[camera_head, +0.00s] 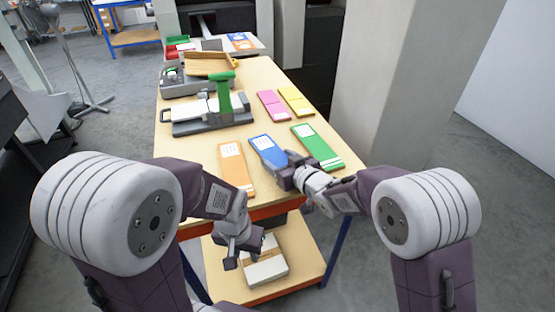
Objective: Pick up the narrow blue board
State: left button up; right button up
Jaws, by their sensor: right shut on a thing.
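The narrow blue board (265,147) lies on the wooden table top, between an orange board (234,163) and a green board (314,144). Its far end with a white label shows. My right gripper (287,178) is at the board's near end and is shut on it; the fingers hide part of that end. I cannot tell whether the board is lifted. My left gripper (240,259) hangs in front of the table's near edge, low over the lower shelf, and its jaw opening is not clear.
A pink board (272,106) and a yellow board (297,100) lie farther back. A grey device with a green handle (222,94) stands at the back left, before a brown tray (208,64). A pale pillar (410,80) stands right of the table. A white package (266,270) sits on the lower shelf (305,265).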

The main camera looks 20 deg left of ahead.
notch_tip(320, 180, up, 14)
jog(key=p, duration=0.5)
notch_tip(320, 180, up, 14)
jog(key=p, duration=0.9)
send_over(279, 161)
jog(key=shift+f, duration=0.1)
